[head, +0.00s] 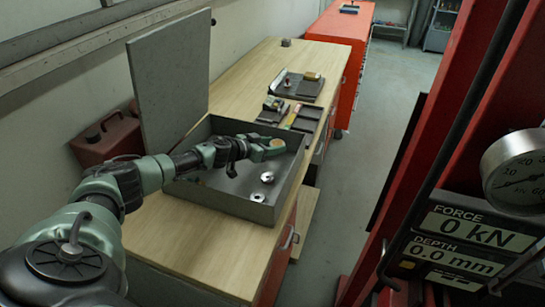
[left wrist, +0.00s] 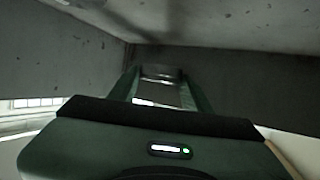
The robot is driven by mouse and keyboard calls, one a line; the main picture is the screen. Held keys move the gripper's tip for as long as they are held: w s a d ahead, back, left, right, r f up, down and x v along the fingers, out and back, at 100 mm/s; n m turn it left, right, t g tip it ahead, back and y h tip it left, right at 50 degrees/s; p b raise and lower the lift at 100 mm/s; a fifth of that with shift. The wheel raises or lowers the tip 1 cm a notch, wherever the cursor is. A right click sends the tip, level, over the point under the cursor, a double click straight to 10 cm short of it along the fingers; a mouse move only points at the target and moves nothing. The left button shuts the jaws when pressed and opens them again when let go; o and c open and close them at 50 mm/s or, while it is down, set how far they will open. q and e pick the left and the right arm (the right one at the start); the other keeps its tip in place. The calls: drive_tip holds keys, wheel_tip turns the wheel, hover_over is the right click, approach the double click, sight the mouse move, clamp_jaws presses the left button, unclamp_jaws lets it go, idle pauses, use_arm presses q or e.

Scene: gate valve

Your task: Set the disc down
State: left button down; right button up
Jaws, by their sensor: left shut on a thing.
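My left gripper (head: 270,149) reaches over the open grey metal box (head: 287,191) on the bench. My right gripper is not in view.
Small metal parts (head: 267,177) lie on the box floor, which is otherwise mostly bare at the front. The box lid (head: 170,80) stands upright at left. Beyond are trays (head: 298,86) with parts. A red press frame with gauge (head: 515,170) stands at right.

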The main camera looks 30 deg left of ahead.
sight(273, 159)
use_arm(q)
wheel_tip(273, 159, down, 3)
drive_tip(key=shift+f+b, duration=0.15)
drive_tip(key=shift+b, duration=0.35)
drive_tip(key=shift+f, duration=0.15)
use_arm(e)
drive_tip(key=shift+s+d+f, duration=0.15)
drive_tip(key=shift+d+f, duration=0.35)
use_arm(q)
drive_tip(key=shift+f, duration=0.15)
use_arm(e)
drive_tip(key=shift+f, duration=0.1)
use_arm(q)
drive_tip(key=c, duration=0.7)
unclamp_jaws()
drive_tip(key=shift+o, duration=0.2)
drive_tip(key=shift+r, duration=0.25)
drive_tip(key=p+v, duration=0.5)
drive_tip(key=v, duration=0.1)
drive_tip(key=shift+s, duration=0.2)
drive_tip(key=shift+s+a+r+p, duration=0.1)
drive_tip(key=shift+s+a+p, duration=0.05)
drive_tip(key=shift+s+p, duration=0.3)
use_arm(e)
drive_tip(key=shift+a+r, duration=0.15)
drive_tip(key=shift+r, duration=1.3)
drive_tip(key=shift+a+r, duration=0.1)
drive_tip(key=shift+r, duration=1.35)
